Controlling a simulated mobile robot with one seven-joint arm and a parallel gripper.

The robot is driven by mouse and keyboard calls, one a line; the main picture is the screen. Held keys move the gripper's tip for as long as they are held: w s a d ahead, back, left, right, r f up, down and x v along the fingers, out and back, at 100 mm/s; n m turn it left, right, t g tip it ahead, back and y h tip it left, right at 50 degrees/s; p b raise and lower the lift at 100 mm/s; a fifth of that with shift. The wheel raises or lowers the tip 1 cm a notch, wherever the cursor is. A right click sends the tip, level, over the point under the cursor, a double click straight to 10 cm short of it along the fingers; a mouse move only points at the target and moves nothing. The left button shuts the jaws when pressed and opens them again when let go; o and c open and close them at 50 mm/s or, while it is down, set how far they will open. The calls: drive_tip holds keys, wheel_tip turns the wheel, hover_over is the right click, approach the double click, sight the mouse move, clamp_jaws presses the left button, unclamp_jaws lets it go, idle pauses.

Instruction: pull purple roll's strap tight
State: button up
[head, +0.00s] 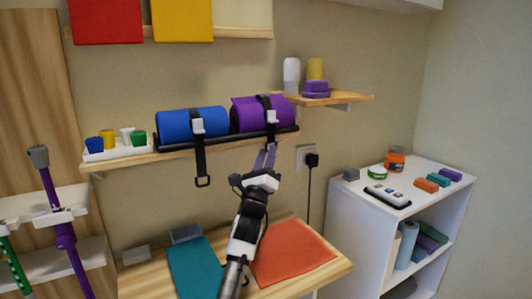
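The purple roll (246,115) lies on the wall shelf, to the right of the blue roll. Its black strap (267,103) goes over the roll to a light buckle (270,116), and a dark tail hangs in front of the shelf edge. My gripper (267,149) reaches up from below, its fingertips at the lower part of that tail. The fingers hide the tail's end. I cannot tell whether they are closed on it or only beside it.
The blue roll (180,123) has its own black strap (200,158), hanging with an end loop left of my gripper. A small shelf (340,99) holds bottles and purple blocks at right. Below are a teal mat (194,268) and an orange mat (293,252). A black plug cable hangs right.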

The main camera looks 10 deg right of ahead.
drive_tip(key=shift+w+r, duration=0.1)
drive_tip(key=shift+c, duration=0.2)
clamp_jaws()
